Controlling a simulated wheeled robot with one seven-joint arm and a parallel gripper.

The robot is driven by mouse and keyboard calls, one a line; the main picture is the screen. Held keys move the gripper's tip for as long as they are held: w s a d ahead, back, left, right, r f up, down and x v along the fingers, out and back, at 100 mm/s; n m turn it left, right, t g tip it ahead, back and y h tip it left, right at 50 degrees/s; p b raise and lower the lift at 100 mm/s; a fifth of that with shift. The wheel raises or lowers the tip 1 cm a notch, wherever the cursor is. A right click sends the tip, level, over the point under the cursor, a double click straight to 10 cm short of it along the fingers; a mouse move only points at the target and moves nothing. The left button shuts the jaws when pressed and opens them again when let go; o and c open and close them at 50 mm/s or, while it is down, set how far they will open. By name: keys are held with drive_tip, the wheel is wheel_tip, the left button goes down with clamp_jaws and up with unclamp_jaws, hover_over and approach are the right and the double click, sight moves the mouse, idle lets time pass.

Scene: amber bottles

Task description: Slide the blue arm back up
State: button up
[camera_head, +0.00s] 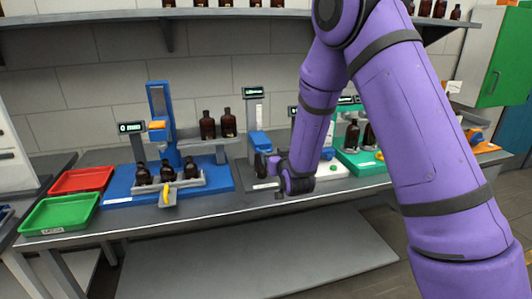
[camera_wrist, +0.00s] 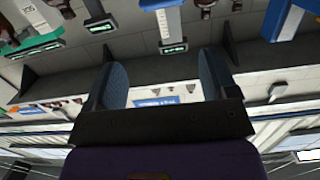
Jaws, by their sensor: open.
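The blue station (camera_head: 125,190) at left has an upright blue column (camera_head: 158,103) with an orange block on it and a display reading 0 mm. The grey station beside it has a pale column with a blue arm (camera_head: 260,142) low on it. I cannot tell which of these blue parts the task means. My gripper (camera_head: 266,166) is in front of the grey station, close to its blue arm; contact cannot be told. In the wrist view, turned upside down, my gripper (camera_wrist: 160,78) has its fingers wide apart with nothing visible between them.
Amber bottles (camera_head: 218,125) stand behind the blue station, and several more sit in its holder. Red (camera_head: 82,179) and green (camera_head: 58,213) trays lie at the left. A green station (camera_head: 365,163) with bottles is at right. A shelf (camera_head: 120,17) runs above.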

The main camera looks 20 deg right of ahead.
sight(261, 143)
drive_tip(key=shift+t, duration=0.6)
drive_tip(key=w+f, duration=0.1)
drive_tip(key=w, duration=0.2)
drive_tip(key=w+f, duration=0.1)
drive_tip(key=w, duration=0.3)
drive_tip(key=w+f, duration=0.2)
drive_tip(key=w, duration=0.2)
drive_tip(key=shift+w+a, duration=0.1)
drive_tip(key=shift+a, duration=0.25)
drive_tip(key=c, duration=1)
drive_tip(key=shift+d+r, duration=0.1)
drive_tip(key=shift+r, duration=2.9)
drive_tip(key=shift+w, duration=0.1)
drive_tip(key=o, duration=1)
drive_tip(key=shift+r, duration=0.15)
